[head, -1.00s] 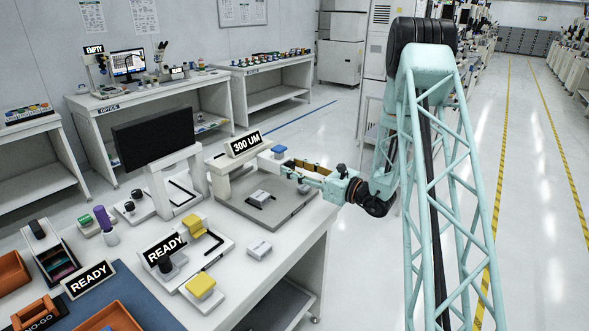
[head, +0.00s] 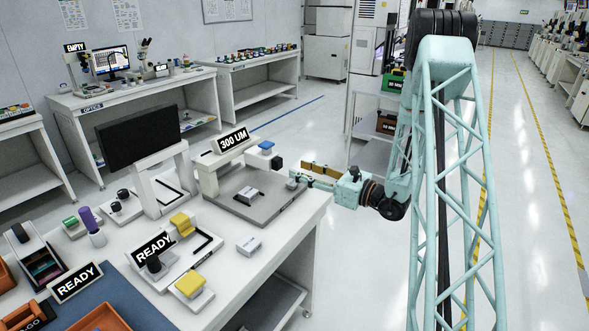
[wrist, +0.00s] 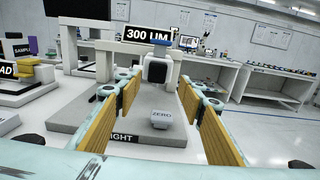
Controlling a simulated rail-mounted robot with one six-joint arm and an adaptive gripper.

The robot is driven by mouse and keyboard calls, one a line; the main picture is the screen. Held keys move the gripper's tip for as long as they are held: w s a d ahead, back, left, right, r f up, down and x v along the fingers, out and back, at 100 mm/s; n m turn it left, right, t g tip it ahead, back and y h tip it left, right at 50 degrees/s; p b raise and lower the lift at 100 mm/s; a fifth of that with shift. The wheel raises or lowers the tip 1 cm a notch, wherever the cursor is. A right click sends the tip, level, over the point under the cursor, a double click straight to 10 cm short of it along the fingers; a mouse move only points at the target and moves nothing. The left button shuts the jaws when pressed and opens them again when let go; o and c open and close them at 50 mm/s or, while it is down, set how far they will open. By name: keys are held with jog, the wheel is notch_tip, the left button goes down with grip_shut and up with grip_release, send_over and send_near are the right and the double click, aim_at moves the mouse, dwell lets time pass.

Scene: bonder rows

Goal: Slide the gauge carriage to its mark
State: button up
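The height gauge (head: 207,178) is a white bridge on a grey base plate (head: 284,198), under a "300 UM" sign (head: 233,139). The carriage appears to be the blue-topped block (head: 266,147) with a dark part at the bridge's right end. In the wrist view the carriage (wrist: 157,70) stands straight ahead, framed between my fingertips. My gripper (head: 299,172) is open and empty, to the right of the carriage and apart from it. The wrist view shows both yellow-padded fingers of my gripper (wrist: 159,82) spread wide. I cannot make out the mark.
A block labelled "ZERO" (wrist: 162,119) sits on the base plate. A small grey block (head: 249,243) lies on the bench, with a "READY" fixture (head: 153,246) to its left. A black monitor (head: 125,135) stands behind. The floor right of the bench is clear.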

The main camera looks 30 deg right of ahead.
jog(key=shift+v, duration=1.5)
jog(key=shift+a, duration=0.1)
